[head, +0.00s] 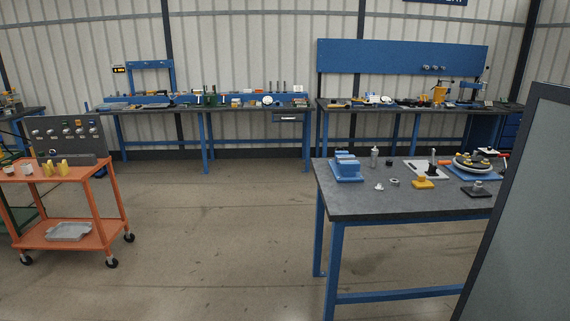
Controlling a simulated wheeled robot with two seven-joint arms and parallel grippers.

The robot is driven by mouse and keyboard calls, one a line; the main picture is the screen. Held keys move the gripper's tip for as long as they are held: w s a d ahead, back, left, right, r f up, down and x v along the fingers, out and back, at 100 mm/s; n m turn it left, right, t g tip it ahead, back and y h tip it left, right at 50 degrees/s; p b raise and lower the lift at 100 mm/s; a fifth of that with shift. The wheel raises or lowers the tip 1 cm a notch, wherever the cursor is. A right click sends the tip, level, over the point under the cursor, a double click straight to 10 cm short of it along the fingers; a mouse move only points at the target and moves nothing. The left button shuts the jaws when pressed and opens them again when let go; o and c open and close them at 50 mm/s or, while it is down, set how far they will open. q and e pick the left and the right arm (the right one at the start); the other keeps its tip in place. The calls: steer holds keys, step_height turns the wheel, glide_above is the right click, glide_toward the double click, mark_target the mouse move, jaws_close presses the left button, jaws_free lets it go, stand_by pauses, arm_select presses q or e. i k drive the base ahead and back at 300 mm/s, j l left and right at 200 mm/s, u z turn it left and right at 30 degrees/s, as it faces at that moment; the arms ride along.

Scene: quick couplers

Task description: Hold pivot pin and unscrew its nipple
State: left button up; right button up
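Neither of my grippers is in the head view. I cannot surely pick out the pivot pin or its nipple; the parts are too small from here. Several small metal parts stand on the near grey-topped table (350,203) at the right. Among them are a silver piece (379,187), a dark ring-like piece (394,182), a yellow block (423,183) with a metal part on top, and a dark plate (477,191) bearing a metal fitting. A white plate (428,172) with a black, upright-handled part lies behind them.
The table also holds a blue fixture (347,168), a grey bottle (374,157) and a round dish (473,163). A grey panel (530,210) blocks the right side. An orange cart (75,180) stands left. Workbenches line the back wall. The floor (210,230) between is clear.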

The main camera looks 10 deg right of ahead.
mark_target(373, 158)
steer(key=i+z, duration=0.45)
steer(key=i, duration=0.3)
steer(key=i+j+z, duration=0.15)
steer(key=i+z, duration=0.3)
steer(key=i, duration=0.35)
